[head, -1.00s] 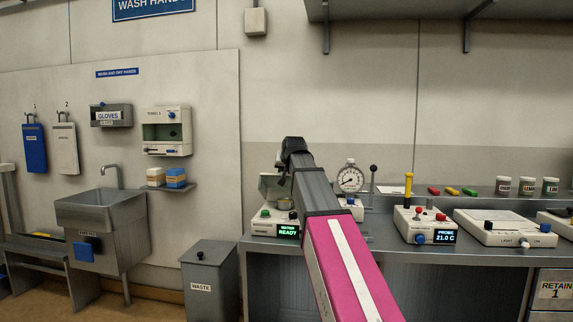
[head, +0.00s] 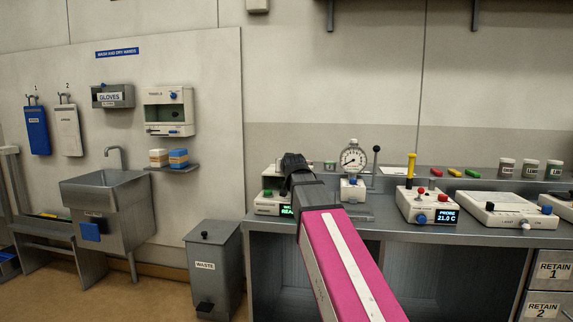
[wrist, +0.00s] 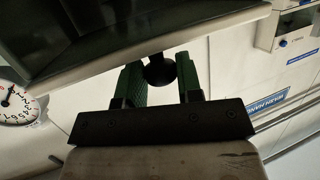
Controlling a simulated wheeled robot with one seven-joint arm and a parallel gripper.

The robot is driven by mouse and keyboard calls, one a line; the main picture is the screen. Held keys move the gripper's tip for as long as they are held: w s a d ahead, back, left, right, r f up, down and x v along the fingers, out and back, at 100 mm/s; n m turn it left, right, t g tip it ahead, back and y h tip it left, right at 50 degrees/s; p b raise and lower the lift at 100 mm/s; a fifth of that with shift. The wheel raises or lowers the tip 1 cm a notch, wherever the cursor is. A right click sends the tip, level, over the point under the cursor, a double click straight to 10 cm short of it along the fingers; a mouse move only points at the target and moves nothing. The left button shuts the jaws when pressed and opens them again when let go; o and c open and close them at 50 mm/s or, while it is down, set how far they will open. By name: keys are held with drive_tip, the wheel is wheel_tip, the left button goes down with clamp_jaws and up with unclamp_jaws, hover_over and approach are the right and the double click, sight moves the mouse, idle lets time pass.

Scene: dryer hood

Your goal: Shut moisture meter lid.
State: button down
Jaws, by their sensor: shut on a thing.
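The moisture meter (head: 268,204) is a white box with a green-lit display on the left of the bench. My arm hides most of it in the head view. My gripper (head: 296,160) is over it. In the wrist view my gripper (wrist: 160,82) has its green fingers shut on a black knob (wrist: 159,68). The knob is on the underside edge of a broad, dark panel with a pale rim, seemingly the lid (wrist: 150,38), which fills the upper left. The lid looks tilted in that view. How far open it is cannot be told.
A dial gauge (head: 353,158) on a stand is close to the right of my gripper. A probe box (head: 425,206) and a flat white device (head: 505,211) stand farther right on the bench (head: 385,228). A waste bin (head: 214,268) stands left of the bench.

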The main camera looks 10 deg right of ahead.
drive_tip(key=shift+s+f, duration=0.15)
drive_tip(key=shift+f, duration=0.25)
drive_tip(key=c, duration=0.8)
unclamp_jaws()
drive_tip(key=v, duration=1)
drive_tip(key=shift+s+r, duration=0.2)
drive_tip(key=shift+s, duration=0.1)
